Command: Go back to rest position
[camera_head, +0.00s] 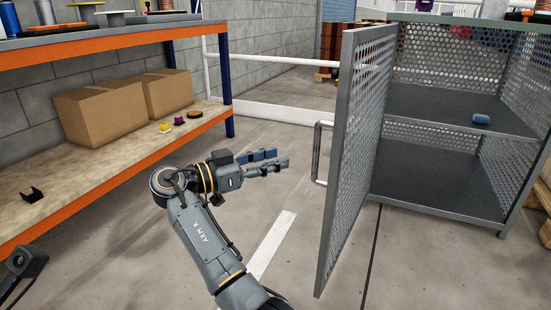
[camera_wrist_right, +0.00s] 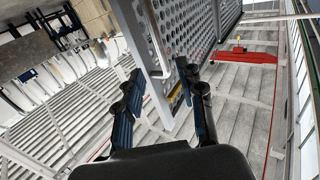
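My right gripper (camera_head: 282,158) is in the middle of the head view, in the air between the shelf and the open cage door. Its two blue-padded fingers are apart with nothing between them. In the right wrist view the fingers of the right gripper (camera_wrist_right: 158,92) also stand apart and empty. The cage door (camera_head: 350,150) stands open to the right of the gripper. Its handle (camera_head: 320,153) is close beyond the fingertips, and in the head view I see a small gap between them. My left gripper does not show.
An orange-edged shelf (camera_head: 100,185) on the left holds cardboard boxes (camera_head: 112,115) and small spools (camera_head: 179,120). The mesh cage (camera_head: 440,175) on the right has a blue cylinder (camera_head: 481,119) on its upper shelf. Floor between shelf and door is clear.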

